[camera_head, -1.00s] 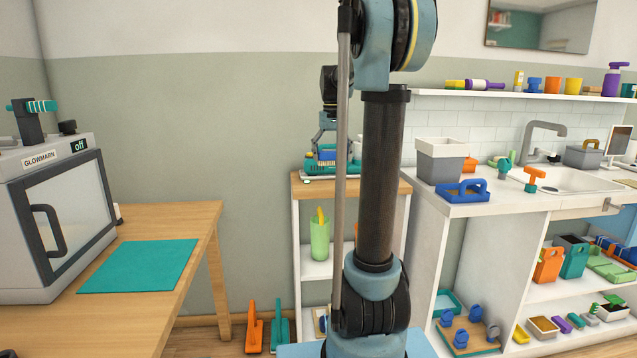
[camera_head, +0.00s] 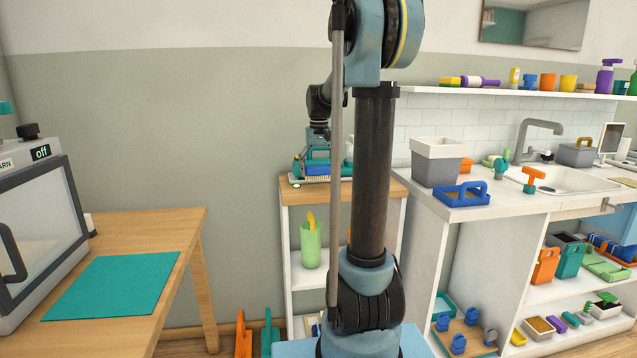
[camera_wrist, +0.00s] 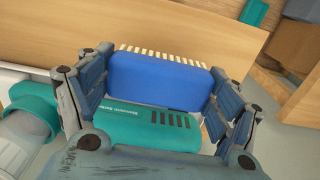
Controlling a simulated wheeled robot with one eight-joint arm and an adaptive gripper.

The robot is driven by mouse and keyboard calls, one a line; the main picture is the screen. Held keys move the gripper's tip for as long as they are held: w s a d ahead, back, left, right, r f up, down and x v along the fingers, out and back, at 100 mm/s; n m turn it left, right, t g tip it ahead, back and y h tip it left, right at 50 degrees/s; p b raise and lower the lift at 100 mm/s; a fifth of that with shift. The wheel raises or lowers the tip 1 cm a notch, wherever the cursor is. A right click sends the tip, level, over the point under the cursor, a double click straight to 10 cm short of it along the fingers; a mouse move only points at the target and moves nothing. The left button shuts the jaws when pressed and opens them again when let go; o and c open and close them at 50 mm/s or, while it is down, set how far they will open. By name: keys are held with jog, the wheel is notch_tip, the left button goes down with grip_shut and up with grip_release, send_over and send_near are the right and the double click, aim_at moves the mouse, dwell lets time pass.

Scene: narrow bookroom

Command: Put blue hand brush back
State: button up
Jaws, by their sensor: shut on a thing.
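The blue hand brush (camera_wrist: 160,82) has a blue body with a row of cream bristles along its far side in the wrist view. My gripper (camera_wrist: 155,100) is shut on it, with a finger at each end. In the head view the brush (camera_head: 318,170) is a small blue patch under my gripper (camera_head: 317,150), over the top of a narrow wooden-topped shelf (camera_head: 292,192). A teal device (camera_wrist: 150,130) with dark slots lies just beside the brush in the wrist view. Whether the brush touches the device or the shelf top cannot be told.
My arm column hides the shelf's right part. A light-green cup (camera_head: 311,247) stands on the shelf's middle level. The sink counter (camera_head: 480,208) is right, with a grey pot (camera_head: 436,165) and blue caddy (camera_head: 462,194). A wooden table (camera_head: 183,225) with a teal mat (camera_head: 112,287) is left.

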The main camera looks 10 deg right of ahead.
aim_at(319, 179)
jog(key=shift+f, duration=1.85)
jog(key=o, duration=1.3)
jog(key=shift+f, duration=0.1)
notch_tip(319, 179, up, 12)
jog(key=shift+r, duration=0.1)
jog(key=s+f+t, duration=0.1)
jog(key=s+f, duration=0.4)
jog(key=s, duration=0.5)
jog(key=s+f, duration=0.5)
jog(key=s, duration=0.6)
jog(key=shift+t, duration=0.6)
jog(key=s+f, duration=0.4)
jog(key=f, duration=0.1)
jog(key=s+f, duration=1)
jog(key=shift+f, duration=0.2)
